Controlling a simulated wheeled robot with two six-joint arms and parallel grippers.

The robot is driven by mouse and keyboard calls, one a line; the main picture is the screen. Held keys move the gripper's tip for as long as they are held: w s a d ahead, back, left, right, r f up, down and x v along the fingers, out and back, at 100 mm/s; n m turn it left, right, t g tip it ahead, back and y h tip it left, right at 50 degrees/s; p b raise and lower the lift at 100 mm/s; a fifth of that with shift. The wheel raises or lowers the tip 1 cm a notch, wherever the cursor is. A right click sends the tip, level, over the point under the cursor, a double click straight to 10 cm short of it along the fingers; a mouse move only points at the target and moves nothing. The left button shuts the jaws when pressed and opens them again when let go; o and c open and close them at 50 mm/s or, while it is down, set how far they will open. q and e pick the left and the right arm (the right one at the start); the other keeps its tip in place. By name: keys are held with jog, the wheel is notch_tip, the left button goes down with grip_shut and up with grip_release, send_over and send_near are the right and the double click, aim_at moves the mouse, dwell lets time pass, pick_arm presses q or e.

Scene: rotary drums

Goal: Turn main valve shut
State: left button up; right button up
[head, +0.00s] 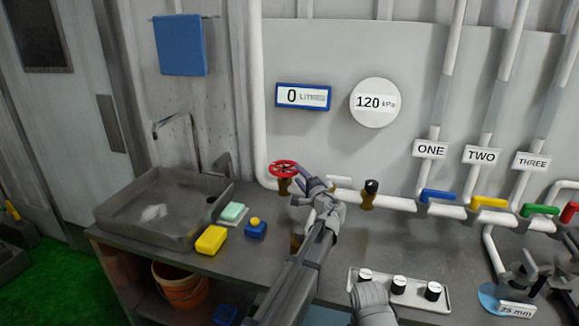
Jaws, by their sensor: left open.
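The main valve is a red handwheel (284,168) on a brass body, on the white pipe at the left of the wall panel. My left gripper (308,180) is open, close to the right side of the red wheel. Its fingers point up and left towards the wheel; I cannot tell whether they touch it. The dial above right reads 120 kPa (375,102), and the display beside it reads 0 litres (303,97). My right gripper is not clearly seen.
A sink (165,205) stands at left, with a yellow sponge (212,240) and a blue-yellow item (255,228) near it. A black-topped valve (370,188) and coloured lever valves (488,202) sit along the pipe to the right. A panel with three knobs (398,286) lies in front.

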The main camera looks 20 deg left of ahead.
aim_at(290, 164)
pick_arm(q)
jog(key=x, duration=0.8)
jog(key=shift+d, duration=0.1)
jog(key=shift+s, duration=0.1)
grip_shut()
dwell(0.4)
